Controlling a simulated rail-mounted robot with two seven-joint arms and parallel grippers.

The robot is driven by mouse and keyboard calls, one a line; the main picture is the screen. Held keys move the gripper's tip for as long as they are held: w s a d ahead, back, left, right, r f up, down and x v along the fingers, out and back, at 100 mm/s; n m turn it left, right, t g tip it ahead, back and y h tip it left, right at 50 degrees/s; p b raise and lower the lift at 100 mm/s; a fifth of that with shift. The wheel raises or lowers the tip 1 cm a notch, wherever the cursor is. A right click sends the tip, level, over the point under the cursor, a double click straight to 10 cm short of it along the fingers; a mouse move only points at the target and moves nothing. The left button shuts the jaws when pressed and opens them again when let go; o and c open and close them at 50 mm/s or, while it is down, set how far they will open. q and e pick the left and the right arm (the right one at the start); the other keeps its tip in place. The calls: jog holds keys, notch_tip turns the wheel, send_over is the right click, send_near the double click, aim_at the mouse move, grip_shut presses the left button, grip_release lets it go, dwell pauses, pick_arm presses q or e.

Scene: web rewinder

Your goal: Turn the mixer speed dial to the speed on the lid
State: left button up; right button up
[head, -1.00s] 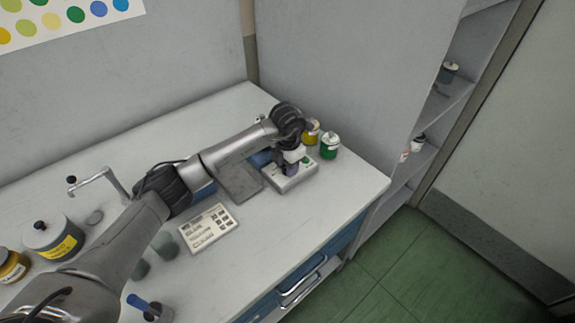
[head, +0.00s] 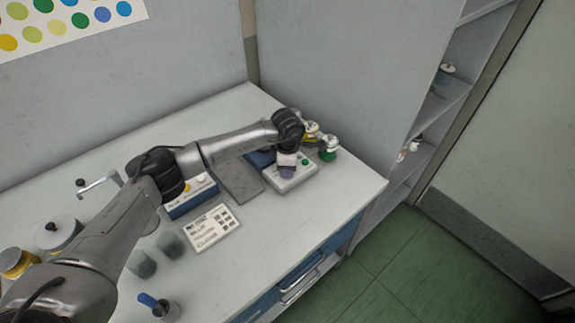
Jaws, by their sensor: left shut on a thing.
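The mixer is a pale box (head: 296,181) with a green button, standing near the right end of the bench. My left gripper (head: 287,173) reaches down onto its top face and is shut on the speed dial, which the fingers and wrist hide almost fully. The dial's marks cannot be read. Behind the mixer stand a green can (head: 328,154) and a yellow can (head: 311,131) with pale lids, partly covered by my wrist. Writing on the lids is too small to read. My right gripper is not in view.
A dark grey plate (head: 238,182) lies left of the mixer. A blue box with a yellow button (head: 190,201) and a printed card (head: 213,228) are nearer. Grey cups (head: 171,245) and larger cans stand lower left. The bench's front right is clear.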

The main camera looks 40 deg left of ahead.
pick_arm(q)
jog(key=m, duration=0.4)
jog(key=shift+r+m+p, duration=0.1)
jog(key=shift+m+p, duration=0.2)
jog(key=m, duration=0.3)
jog(key=shift+m, duration=0.8)
jog(key=o, duration=0.9)
jog(key=shift+r+p, duration=1.5)
jog(key=shift+r, duration=5.35)
